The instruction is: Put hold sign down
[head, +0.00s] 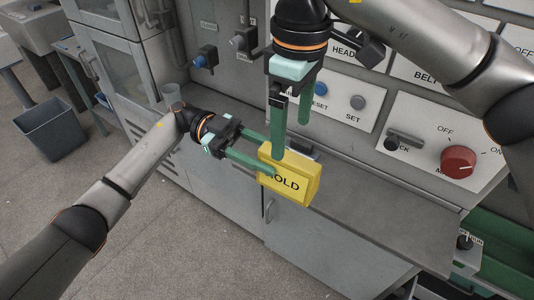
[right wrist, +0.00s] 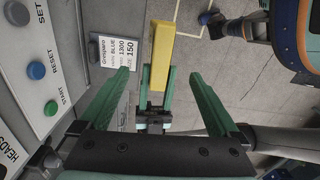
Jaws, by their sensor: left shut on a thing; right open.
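The yellow hold sign (head: 291,184) is a block with "HOLD" lettered on its face. In the head view it is held slightly tilted above the grey work ledge, in front of the control panel. My left gripper (head: 264,156) is shut on the sign's left part. The sign shows edge-on in the right wrist view (right wrist: 162,52). My right gripper (head: 291,138) hangs from above, open, with its fingertips pointing down just behind and above the sign. In the right wrist view its green fingers are apart with nothing between their tips. I cannot tell whether the sign touches the ledge.
The grey ledge (head: 385,215) is clear to the right of the sign. Behind it is a panel with a blue reset button (head: 320,89), a set button (head: 357,102) and a red knob (head: 458,162). A small printed label (right wrist: 117,38) lies near the panel.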

